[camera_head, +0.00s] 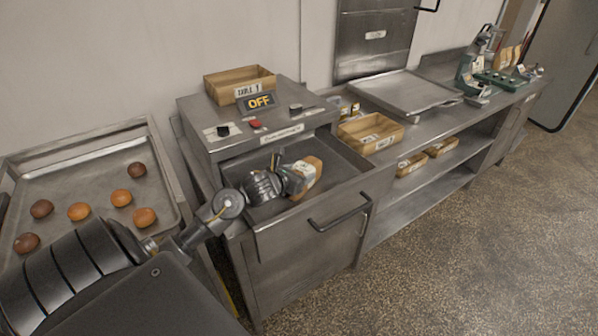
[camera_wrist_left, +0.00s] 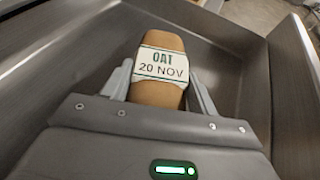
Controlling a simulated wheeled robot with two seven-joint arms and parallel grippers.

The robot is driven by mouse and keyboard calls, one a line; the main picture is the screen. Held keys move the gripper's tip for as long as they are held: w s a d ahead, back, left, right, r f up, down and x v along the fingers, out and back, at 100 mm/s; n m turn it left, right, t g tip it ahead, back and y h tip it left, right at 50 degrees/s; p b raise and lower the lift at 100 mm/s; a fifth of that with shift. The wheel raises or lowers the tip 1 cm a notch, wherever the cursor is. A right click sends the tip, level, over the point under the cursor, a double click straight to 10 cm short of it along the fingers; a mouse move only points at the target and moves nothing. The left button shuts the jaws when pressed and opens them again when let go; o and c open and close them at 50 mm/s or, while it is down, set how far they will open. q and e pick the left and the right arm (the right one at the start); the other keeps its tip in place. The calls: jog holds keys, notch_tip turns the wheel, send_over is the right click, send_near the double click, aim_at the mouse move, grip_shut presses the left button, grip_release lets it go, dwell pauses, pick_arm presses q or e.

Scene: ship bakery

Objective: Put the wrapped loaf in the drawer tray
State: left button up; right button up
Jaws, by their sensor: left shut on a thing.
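The wrapped loaf (camera_head: 309,172) is brown with a white band. In the left wrist view the loaf (camera_wrist_left: 158,68) has a label reading "OAT 20 NOV". My left gripper (camera_head: 296,178) is shut on the loaf, with one finger on each side of it. The open drawer tray (camera_head: 335,160) is a grey metal bin pulled out from the machine. The loaf is over or inside the tray; I cannot tell whether it touches the floor of the tray (camera_wrist_left: 225,60). My right gripper is not in view.
The machine (camera_head: 250,130) behind the drawer has a sign (camera_head: 260,101) reading "OFF" and a wooden box (camera_head: 238,82) on top. A tray of several buns (camera_head: 88,165) stands left. Another wooden box (camera_head: 370,131) sits on the counter right. The drawer handle (camera_head: 340,219) juts forward over open floor.

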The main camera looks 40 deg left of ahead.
pick_arm(q)
jog(key=o, duration=0.6)
jog(key=shift+f, duration=0.15)
jog(key=o, duration=0.5)
jog(key=shift+r, duration=0.25)
jog(key=shift+s, duration=0.35)
jog(key=b+v, duration=0.1)
jog(key=v, duration=1)
jog(key=shift+b, duration=0.3)
